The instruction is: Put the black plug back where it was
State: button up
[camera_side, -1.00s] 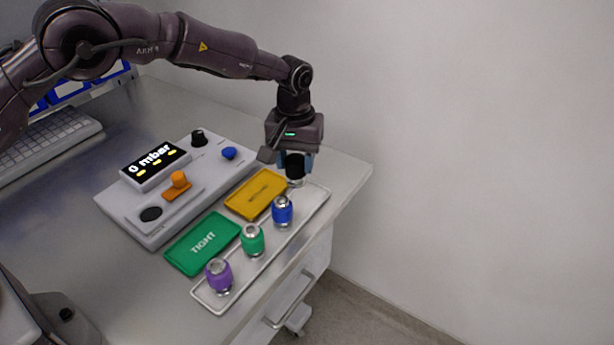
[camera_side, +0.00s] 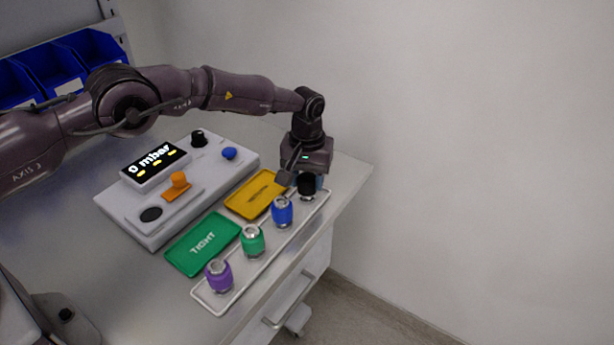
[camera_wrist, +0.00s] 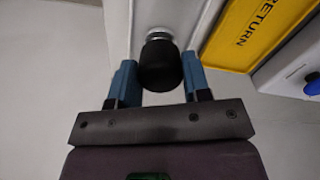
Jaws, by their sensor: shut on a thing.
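The black plug (camera_side: 306,184) is upright at the far end of the pale tray (camera_side: 240,288), in line with the row of other plugs. My gripper (camera_side: 308,181) is above it and shut on it. In the wrist view the plug (camera_wrist: 161,64) sits between my two blue fingers, and my gripper (camera_wrist: 160,78) holds it from both sides. Its silver end lies over the tray strip (camera_wrist: 180,12). I cannot tell whether its bottom touches the tray.
A blue plug (camera_side: 282,212), a green plug (camera_side: 252,241) and a purple plug (camera_side: 218,276) stand in the tray. Beside it lie a yellow plate (camera_side: 255,194) and a green TIGHT plate (camera_side: 203,243). The tester (camera_side: 150,215) with its display stands to the left.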

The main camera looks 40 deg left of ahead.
aim_at(307, 177)
jog(key=shift+f, duration=0.1)
jog(key=o, duration=1.1)
jog(key=shift+c, duration=0.2)
notch_tip(307, 177, up, 12)
jog(key=shift+r, duration=0.25)
